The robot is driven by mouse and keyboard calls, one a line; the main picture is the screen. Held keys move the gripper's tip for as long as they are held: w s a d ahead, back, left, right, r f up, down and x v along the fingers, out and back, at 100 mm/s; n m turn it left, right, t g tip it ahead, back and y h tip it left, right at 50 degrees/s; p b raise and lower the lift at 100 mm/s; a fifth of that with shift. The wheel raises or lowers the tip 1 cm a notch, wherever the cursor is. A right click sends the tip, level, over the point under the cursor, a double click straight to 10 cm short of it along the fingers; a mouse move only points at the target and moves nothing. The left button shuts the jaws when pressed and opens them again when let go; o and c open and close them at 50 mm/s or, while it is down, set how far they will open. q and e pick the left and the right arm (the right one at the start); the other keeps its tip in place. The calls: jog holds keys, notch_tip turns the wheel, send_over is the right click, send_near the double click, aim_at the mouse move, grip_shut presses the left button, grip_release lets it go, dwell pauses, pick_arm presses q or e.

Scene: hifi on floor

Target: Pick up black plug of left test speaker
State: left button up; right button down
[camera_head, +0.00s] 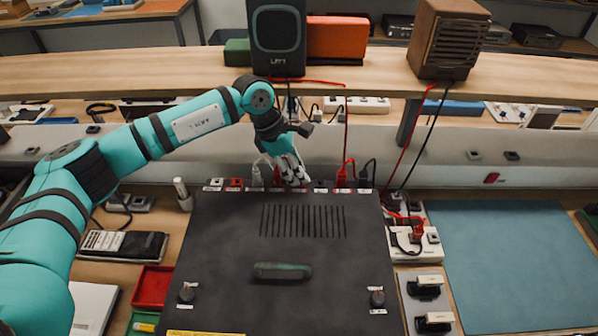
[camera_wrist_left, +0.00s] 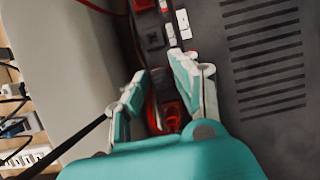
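The left test speaker (camera_head: 277,38) is a black box on the shelf, with a red and a black cable hanging from it. My left gripper (camera_head: 291,172) is at the back edge of the black hifi unit (camera_head: 225,245), over its row of sockets. It hides part of that row. In the left wrist view my gripper's fingers (camera_wrist_left: 160,68) are apart, with a dark cable and a red socket (camera_wrist_left: 172,112) showing between them. I cannot make out the left speaker's black plug there. A black plug (camera_head: 367,173) stands farther right along the row, beside a red plug (camera_head: 345,175).
A brown speaker (camera_head: 447,40) stands right on the shelf (camera_head: 170,72), its cables running to a white power strip (camera_head: 428,245). A white plug (camera_head: 257,176) stands left of my gripper. A blue-grey mat (camera_head: 510,260) is clear on the right.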

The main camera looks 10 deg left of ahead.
pick_arm(q)
jog(key=shift+d+f, duration=0.2)
jog(key=shift+f, duration=0.3)
grip_shut()
jog(key=shift+r, duration=0.1)
